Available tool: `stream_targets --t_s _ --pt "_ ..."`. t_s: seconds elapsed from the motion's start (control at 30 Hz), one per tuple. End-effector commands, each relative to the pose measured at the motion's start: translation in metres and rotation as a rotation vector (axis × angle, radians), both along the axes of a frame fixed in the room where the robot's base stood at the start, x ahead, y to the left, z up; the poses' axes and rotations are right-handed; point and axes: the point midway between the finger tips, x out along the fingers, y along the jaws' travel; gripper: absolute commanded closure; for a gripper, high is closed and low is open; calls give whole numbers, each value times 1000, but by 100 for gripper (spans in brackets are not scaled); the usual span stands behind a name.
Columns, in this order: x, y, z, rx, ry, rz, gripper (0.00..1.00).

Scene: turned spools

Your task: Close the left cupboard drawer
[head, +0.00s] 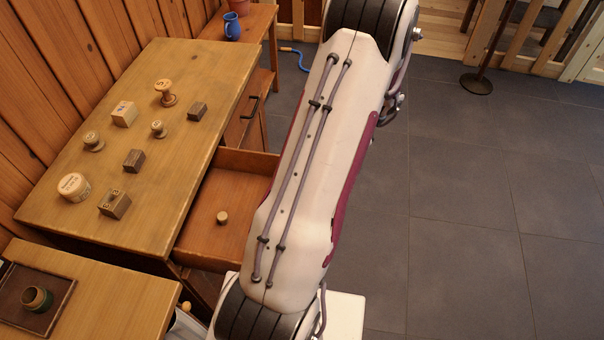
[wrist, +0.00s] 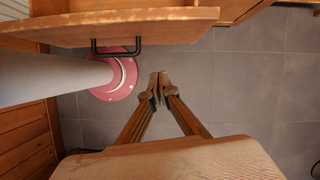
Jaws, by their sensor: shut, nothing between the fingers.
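The left cupboard drawer (head: 212,187) stands pulled out from the wooden cupboard (head: 190,72) in the head view. A small pale round piece (head: 222,217) lies inside it. My arm hides the drawer's outer end in that view. In the wrist view, a wooden drawer front (wrist: 150,27) with a dark bar handle (wrist: 117,54) crosses the top. My gripper (wrist: 158,80) is shut and empty, with its fingertips below and right of the handle in the picture, apart from the front. My gripper does not show in the head view.
Spools and small blocks stand on the cupboard top, among them a tall spool (head: 166,93) and a round tin (head: 74,187). The other drawer's handle (head: 249,108) is farther back.

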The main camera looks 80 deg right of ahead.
Motion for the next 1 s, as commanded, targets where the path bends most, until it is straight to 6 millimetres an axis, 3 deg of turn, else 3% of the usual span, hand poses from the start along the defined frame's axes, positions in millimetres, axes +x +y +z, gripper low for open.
stream_targets --t_s 0.17,0.77,1.0 --pt "0 -17 6 -1 -2 -122 100" --pt "0 -18 5 23 1 -191 100" --pt "4 -17 -5 26 1 -190 100"
